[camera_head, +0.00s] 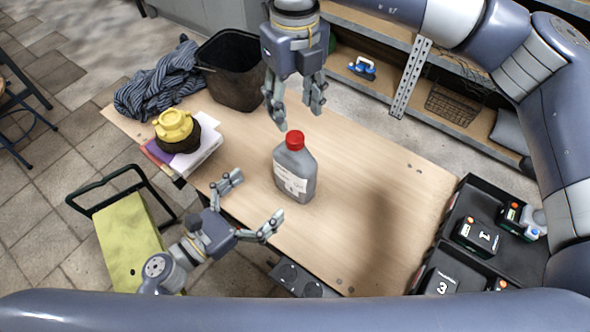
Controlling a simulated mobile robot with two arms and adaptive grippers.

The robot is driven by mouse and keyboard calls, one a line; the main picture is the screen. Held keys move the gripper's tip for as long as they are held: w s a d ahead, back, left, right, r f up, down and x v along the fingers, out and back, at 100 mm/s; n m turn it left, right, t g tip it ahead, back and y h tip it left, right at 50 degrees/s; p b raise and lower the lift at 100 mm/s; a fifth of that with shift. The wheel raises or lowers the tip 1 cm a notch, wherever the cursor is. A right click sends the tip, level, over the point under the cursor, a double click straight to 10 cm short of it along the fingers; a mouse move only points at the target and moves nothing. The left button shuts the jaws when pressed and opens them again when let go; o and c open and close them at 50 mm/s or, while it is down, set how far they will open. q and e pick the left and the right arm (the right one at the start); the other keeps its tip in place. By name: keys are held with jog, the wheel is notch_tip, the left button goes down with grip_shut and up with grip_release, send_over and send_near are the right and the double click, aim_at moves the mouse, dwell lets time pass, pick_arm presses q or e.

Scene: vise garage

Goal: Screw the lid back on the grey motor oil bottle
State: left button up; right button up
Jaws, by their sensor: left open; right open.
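The grey motor oil bottle (292,180) stands upright near the middle of the wooden table, with a white label on its front. The red lid (294,140) sits on its neck; I cannot tell how tightly. My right gripper (296,112) comes down from above and is open, its fingertips just above and behind the lid, apart from it as far as I can see. My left gripper (253,203) is open at the table's front edge, left of and in front of the bottle, with its fingers spread toward it. Neither gripper holds anything.
A black bin (232,72), a striped cloth (158,84) and a yellow object (174,125) on books fill the table's left end. A black tray (449,215) with power tool batteries is at the right. The table right of the bottle (385,215) is clear.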

aim_at(286, 172)
pick_arm(q)
jog(key=shift+d, duration=0.1)
jog(key=x, duration=1)
jog(key=shift+w+d+f, duration=0.1)
jog(key=shift+w+d, duration=0.1)
jog(key=shift+w, duration=0.1)
jog(key=c, duration=1.9)
jog(key=shift+c, duration=0.2)
pick_arm(e)
jog(key=n, duration=1.3)
jog(key=shift+n, duration=0.3)
jog(key=shift+f, duration=4)
